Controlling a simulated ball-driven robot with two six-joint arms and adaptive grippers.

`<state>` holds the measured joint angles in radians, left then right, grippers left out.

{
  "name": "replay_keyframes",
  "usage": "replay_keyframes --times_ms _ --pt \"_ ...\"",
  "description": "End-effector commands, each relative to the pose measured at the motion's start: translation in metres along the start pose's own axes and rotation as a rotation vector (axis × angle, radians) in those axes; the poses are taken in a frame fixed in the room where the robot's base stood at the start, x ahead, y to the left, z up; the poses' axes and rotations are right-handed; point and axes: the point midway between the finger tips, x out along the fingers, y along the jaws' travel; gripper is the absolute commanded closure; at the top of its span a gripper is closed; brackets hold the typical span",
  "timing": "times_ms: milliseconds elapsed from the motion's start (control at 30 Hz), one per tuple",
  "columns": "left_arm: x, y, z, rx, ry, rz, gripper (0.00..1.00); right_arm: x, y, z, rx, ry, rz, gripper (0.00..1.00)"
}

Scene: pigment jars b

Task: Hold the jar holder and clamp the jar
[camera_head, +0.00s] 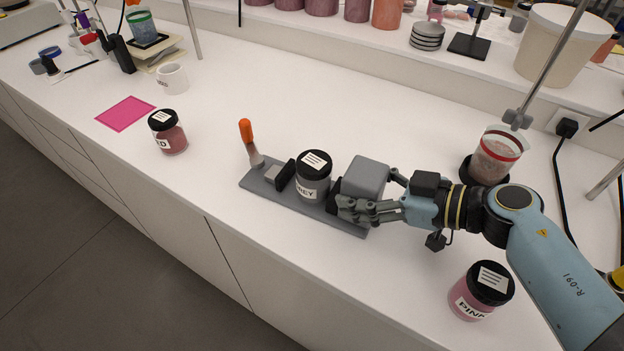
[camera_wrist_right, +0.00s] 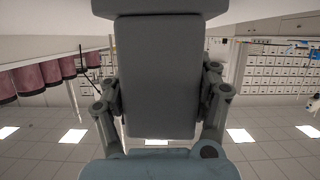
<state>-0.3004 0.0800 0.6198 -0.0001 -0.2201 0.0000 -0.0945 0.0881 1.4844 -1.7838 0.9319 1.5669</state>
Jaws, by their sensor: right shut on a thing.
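The jar holder (camera_head: 284,201) is a grey base on the white counter, with an orange-handled lever (camera_head: 246,132) standing upright at its left end. A grey jar with a black lid (camera_head: 313,176) stands upright on it between two black pads. A grey block (camera_head: 366,175) rises at the holder's right end. My right gripper (camera_head: 358,207) is shut on this block from the right. In the right wrist view the grey block (camera_wrist_right: 157,75) fills the middle between the fingers. Whether the left pad touches the jar is hard to tell. My left gripper is not in view.
A red jar (camera_head: 168,133) stands to the left near a pink square (camera_head: 125,113) and a white mug (camera_head: 172,78). A pink jar (camera_head: 480,291) stands at the front right, below my right arm. A beaker (camera_head: 495,158) on a stand is behind my right wrist.

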Motion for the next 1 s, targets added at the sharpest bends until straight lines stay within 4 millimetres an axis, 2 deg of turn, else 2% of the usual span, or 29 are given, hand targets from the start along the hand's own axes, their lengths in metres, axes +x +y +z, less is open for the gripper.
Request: replay_keyframes --times_ms 33,100,133,1000 --pt "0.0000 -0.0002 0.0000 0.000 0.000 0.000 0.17 0.0000 0.0003 -0.0001 -0.002 0.000 0.001 0.75" --pt "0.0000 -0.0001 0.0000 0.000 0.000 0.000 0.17 0.0001 0.0004 -0.0002 -0.002 0.000 0.001 0.84" --pt "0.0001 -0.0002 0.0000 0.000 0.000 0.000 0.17 0.0003 0.0011 -0.0022 -0.003 0.004 0.002 0.85" --pt "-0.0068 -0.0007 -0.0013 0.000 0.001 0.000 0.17 0.0012 -0.0006 0.0037 -0.001 -0.002 0.000 0.85"
